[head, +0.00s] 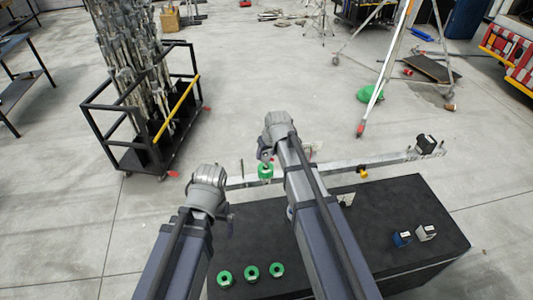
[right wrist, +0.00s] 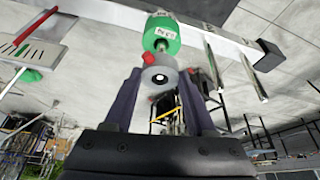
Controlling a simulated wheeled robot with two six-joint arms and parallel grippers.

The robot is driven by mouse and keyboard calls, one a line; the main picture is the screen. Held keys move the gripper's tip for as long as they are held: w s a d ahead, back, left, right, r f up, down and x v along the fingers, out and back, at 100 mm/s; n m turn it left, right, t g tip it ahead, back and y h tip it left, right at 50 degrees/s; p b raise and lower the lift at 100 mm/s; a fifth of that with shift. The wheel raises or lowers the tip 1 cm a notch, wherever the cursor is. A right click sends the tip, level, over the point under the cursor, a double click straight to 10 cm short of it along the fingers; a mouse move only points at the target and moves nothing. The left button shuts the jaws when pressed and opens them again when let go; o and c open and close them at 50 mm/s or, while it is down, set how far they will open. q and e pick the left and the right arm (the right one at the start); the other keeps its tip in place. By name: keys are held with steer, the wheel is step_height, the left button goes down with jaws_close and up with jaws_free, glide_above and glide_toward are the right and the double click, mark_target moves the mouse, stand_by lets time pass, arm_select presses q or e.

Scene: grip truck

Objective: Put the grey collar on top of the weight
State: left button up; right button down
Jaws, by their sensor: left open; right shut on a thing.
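The grey collar (right wrist: 160,79), with a red knob, sits between the fingers of my right gripper (right wrist: 160,95) in the right wrist view. My right gripper also shows in the head view (head: 265,157), just above the green weight (head: 266,171). In the right wrist view the green weight (right wrist: 161,33) hangs against the metal beam with a label on it. A short pin shows between weight and collar; I cannot tell whether the collar is around it. The collar looks apart from the weight.
A black table (head: 400,205) bears several green weights (head: 251,272), a blue block (head: 402,238) and a grey block (head: 426,232). The long metal beam (head: 385,160) runs behind it, with a black block (head: 426,143) near its right end. A cart of stands (head: 150,110) is at left.

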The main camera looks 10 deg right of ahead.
mark_target(267, 161)
steer(key=shift+f+b, duration=2.05)
steer(key=shift+f, duration=0.2)
steer(key=shift+c, duration=0.7)
jaws_free()
steer(key=shift+r, duration=0.1)
steer(key=p+v, duration=0.7)
steer(key=shift+s+r, duration=0.2)
steer(key=shift+r, duration=0.15)
steer(key=shift+w+f, duration=0.1)
steer(key=shift+f, duration=0.1)
